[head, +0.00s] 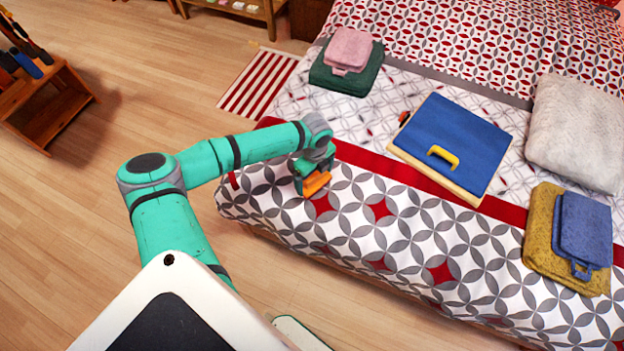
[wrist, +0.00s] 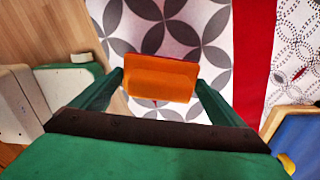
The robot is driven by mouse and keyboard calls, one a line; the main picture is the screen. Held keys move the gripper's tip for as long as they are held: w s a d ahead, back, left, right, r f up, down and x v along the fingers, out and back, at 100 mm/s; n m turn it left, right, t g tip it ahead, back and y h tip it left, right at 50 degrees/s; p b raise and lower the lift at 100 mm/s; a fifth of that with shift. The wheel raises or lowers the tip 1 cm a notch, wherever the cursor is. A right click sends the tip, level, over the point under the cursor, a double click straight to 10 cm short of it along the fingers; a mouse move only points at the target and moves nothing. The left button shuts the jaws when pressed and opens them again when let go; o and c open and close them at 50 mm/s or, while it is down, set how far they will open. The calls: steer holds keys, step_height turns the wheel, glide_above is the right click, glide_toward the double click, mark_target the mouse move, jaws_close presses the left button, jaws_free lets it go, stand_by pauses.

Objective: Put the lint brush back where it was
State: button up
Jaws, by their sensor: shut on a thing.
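The lint brush (head: 317,184) shows as an orange, block-shaped piece held at the end of my arm, over the near left part of the bed (head: 290,205). My gripper (head: 313,177) is shut on it. In the wrist view the orange brush (wrist: 160,78) sits between the two green fingers of my gripper (wrist: 160,84), with the patterned bedspread below. The rest of the brush is hidden, and I cannot tell how far it is above the bed.
A blue-topped wooden case with a yellow handle (head: 460,135) lies on the bed, a small orange-and-black thing (head: 404,118) at its edge. Folded towels (head: 345,80) (head: 570,235) and a pale cushion (head: 580,130) are around. A wooden rack (head: 50,105) stands left on open floor.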

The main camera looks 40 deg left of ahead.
mark_target(313, 176)
steer(key=shift+w+a+f, duration=0.25)
steer(key=shift+a+f, duration=0.15)
steer(key=shift+f, duration=0.2)
steer(key=shift+w+a+f, duration=0.25)
steer(key=shift+a+f, duration=0.15)
steer(key=shift+f, duration=0.2)
steer(key=shift+a+f, duration=0.1)
steer(key=shift+f, duration=1.45)
steer(key=shift+f, duration=0.1)
steer(key=o, duration=0.8)
step_height(313, 176, up, 12)
steer(key=shift+r, duration=0.1)
steer(key=shift+w, duration=0.1)
